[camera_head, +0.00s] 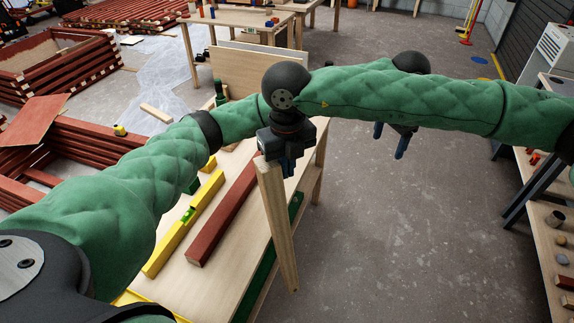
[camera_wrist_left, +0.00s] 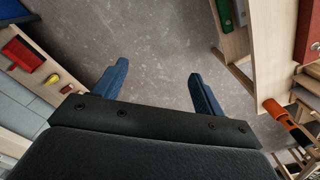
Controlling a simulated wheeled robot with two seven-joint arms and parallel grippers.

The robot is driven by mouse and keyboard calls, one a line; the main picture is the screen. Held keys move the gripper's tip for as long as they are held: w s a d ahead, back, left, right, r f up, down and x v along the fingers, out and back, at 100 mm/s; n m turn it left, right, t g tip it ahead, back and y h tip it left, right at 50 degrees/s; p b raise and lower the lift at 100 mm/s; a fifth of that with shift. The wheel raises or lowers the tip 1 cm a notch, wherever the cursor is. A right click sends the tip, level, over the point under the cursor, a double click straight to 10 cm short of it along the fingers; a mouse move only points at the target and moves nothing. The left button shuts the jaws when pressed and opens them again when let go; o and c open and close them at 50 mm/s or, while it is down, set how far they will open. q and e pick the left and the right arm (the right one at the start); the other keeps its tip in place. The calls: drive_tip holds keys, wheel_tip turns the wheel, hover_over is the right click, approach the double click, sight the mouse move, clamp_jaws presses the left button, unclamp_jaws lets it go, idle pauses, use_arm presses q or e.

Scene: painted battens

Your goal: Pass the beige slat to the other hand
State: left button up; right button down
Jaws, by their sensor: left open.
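The beige slat (camera_head: 278,225) hangs steeply downward in the head view, its top end at my right gripper (camera_head: 277,163) and its lower end beside the workbench. My right gripper appears shut on that top end; the fingers are partly hidden. My left gripper (camera_head: 390,141) is further right, apart from the slat, with its blue fingers spread and pointing down. In the left wrist view, the same gripper (camera_wrist_left: 157,78) is open and empty, with only floor between its fingers. The slat cannot be made out in that view.
A side table (camera_head: 552,215) with small items stands at the right. The floor (camera_head: 400,240) between them is clear. Red timber stacks (camera_head: 60,75) lie at the left.

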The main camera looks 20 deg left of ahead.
use_arm(q)
wheel_tip(320, 180, up, 8)
idle(0.5)
drive_tip(key=shift+f, duration=0.1)
